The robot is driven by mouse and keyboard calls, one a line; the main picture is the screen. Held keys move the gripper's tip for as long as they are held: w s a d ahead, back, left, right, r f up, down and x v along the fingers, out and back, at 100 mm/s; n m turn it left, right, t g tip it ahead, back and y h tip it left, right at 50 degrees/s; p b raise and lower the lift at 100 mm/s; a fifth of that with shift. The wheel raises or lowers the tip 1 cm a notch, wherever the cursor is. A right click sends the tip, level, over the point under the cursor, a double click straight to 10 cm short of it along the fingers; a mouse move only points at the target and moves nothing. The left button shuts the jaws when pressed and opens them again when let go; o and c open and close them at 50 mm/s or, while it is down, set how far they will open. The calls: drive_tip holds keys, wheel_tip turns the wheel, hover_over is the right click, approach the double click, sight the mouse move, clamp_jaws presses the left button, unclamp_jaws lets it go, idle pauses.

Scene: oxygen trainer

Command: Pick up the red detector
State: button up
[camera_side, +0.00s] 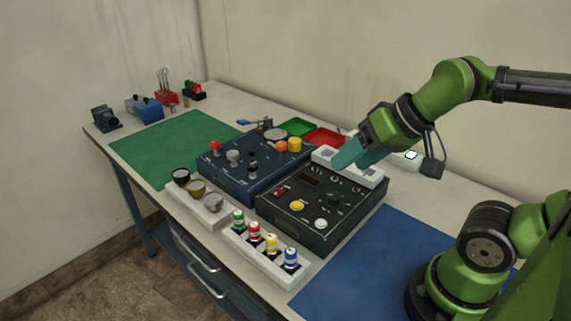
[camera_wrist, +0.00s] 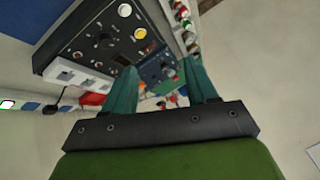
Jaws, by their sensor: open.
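The red detector (camera_side: 254,232) is a small red-bodied cylinder with a white top. It stands upright in a white rack (camera_side: 290,278) at the front edge of the table, between a green detector (camera_side: 238,219) and a yellow one (camera_side: 271,245), with a blue one (camera_side: 291,258) at the right end. My gripper (camera_side: 346,158) is above the back of the black control box, up and to the right of the red detector and well apart from it. In the wrist view its teal fingers (camera_wrist: 161,84) are spread with nothing between them. The rack shows small at the top there.
The black box (camera_side: 310,228) with knobs and buttons lies between my gripper and the rack. A blue box (camera_side: 235,175) with a red knob stands to its left. A white rack of round knobs (camera_side: 200,207) adjoins the detectors. The blue mat (camera_side: 375,270) is clear.

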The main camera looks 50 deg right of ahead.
sight(254, 224)
drive_tip(key=w+a+f+n+g+h, duration=0.1)
drive_tip(key=w+a+f+n+g, duration=0.1)
drive_tip(key=w+a+n+g, duration=0.45)
drive_tip(key=w+a+f+n+g+h, duration=0.15)
drive_tip(key=w+a, duration=0.25)
drive_tip(key=w, duration=0.6)
drive_tip(key=shift+t+y, duration=0.25)
drive_tip(key=shift+t, duration=0.15)
wheel_tip(254, 224, down, 12)
drive_tip(key=shift+s+r, duration=0.15)
drive_tip(key=shift+r, duration=0.05)
drive_tip(key=shift+a+f, duration=0.15)
drive_tip(key=shift+f, duration=2.5)
drive_tip(key=shift+c, duration=0.4)
clamp_jaws()
